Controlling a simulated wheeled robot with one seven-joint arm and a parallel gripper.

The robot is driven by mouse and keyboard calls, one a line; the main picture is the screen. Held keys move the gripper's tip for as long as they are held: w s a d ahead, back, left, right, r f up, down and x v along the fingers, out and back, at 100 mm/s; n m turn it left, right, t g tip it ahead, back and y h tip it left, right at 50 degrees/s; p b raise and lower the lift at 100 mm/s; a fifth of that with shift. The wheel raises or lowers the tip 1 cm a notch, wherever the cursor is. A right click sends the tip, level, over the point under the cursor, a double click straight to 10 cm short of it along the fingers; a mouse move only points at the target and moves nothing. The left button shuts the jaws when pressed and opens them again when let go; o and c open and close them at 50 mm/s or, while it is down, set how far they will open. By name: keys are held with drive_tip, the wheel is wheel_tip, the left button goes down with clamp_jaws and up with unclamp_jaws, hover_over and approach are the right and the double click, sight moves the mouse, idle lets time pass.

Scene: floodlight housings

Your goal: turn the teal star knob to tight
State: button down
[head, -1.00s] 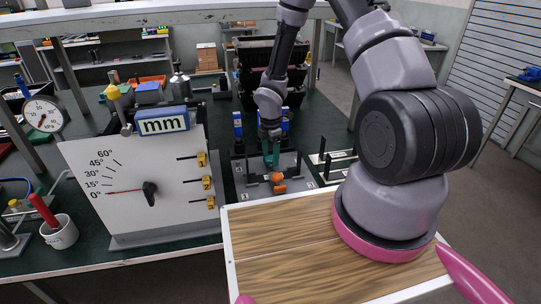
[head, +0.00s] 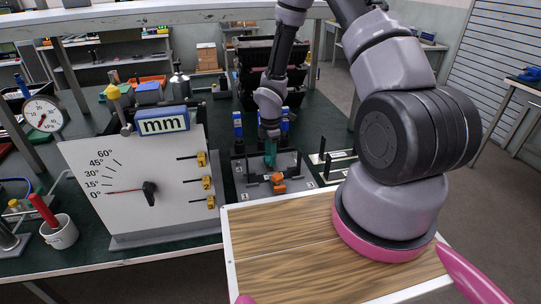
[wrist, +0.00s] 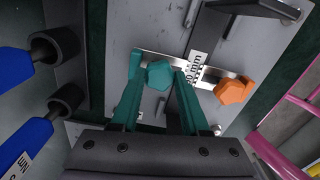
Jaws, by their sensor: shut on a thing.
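The teal star knob (wrist: 160,75) sits between the two teal fingers of my gripper (wrist: 158,72) in the wrist view. The fingers are shut on its sides. An orange knob (wrist: 233,90) stands to the right of it on the same pale bar, with a label ending in "0 mm" (wrist: 196,68) between them. In the head view my gripper (head: 270,155) points down over the grey fixture plate (head: 248,182), and the orange knob (head: 278,182) shows just in front of it. The teal knob cannot be told apart from the fingers there.
Blue-handled parts (wrist: 25,140) lie left of my gripper in the wrist view. A white angle panel (head: 125,205) with a pointer near 0° and yellow clips stands left of the fixture. A wooden-topped surface (head: 285,245) is in front. Slotted plates (head: 335,160) lie to the right.

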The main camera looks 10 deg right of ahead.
drive_tip(key=m, duration=0.5)
drive_tip(key=shift+m, duration=0.3)
drive_tip(key=m, duration=1.3)
drive_tip(key=shift+m, duration=0.4)
drive_tip(key=shift+c, duration=2)
unclamp_jaws()
wheel_tip(320, 180, up, 11)
